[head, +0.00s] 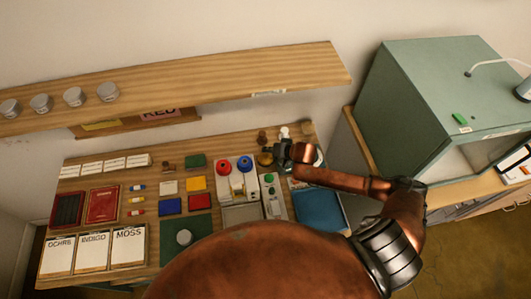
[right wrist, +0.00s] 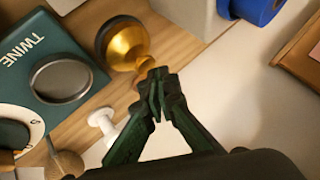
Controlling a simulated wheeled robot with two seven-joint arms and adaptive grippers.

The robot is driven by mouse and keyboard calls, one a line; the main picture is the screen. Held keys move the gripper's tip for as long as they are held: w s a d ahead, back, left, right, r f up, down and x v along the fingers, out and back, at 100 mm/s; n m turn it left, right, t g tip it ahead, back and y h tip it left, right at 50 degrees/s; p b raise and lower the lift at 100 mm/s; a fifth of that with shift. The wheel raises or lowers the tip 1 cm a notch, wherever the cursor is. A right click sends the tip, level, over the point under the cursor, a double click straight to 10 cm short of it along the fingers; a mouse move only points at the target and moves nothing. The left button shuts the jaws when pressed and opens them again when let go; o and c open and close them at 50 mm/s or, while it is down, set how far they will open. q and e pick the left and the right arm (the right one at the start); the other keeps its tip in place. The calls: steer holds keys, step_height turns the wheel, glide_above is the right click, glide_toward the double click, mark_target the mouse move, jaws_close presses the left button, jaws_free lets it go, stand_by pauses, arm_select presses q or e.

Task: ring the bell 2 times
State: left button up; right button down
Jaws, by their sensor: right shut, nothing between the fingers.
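The bell is a small golden dome (right wrist: 122,46) on the wooden table in the right wrist view. In the head view it shows as a brass shape (head: 264,159) at the back of the table, partly covered by my right gripper. My right gripper (right wrist: 158,82) is shut and empty. Its dark green fingertips are close beside the bell's narrow end; I cannot tell whether they touch. In the head view the right gripper (head: 281,153) reaches in from the right over the table's back. My left gripper is not in view.
A teal box marked TWINE (right wrist: 60,50) and a white peg-like piece (right wrist: 104,124) stand near the bell. A white panel with red and blue round parts (head: 222,192) is left of it. A wooden shelf (head: 200,84) hangs above, and a green cabinet (head: 400,100) stands right.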

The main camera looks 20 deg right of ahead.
mark_target(267, 154)
steer(key=shift+f, duration=0.6)
stand_by(0.7)
steer(key=shift+r+p, duration=1)
steer(key=shift+p, duration=0.2)
step_height(267, 154, up, 5)
steer(key=p, duration=0.5)
steer(key=shift+r+p, duration=0.1)
steer(key=shift+p, duration=0.3)
stand_by(1.3)
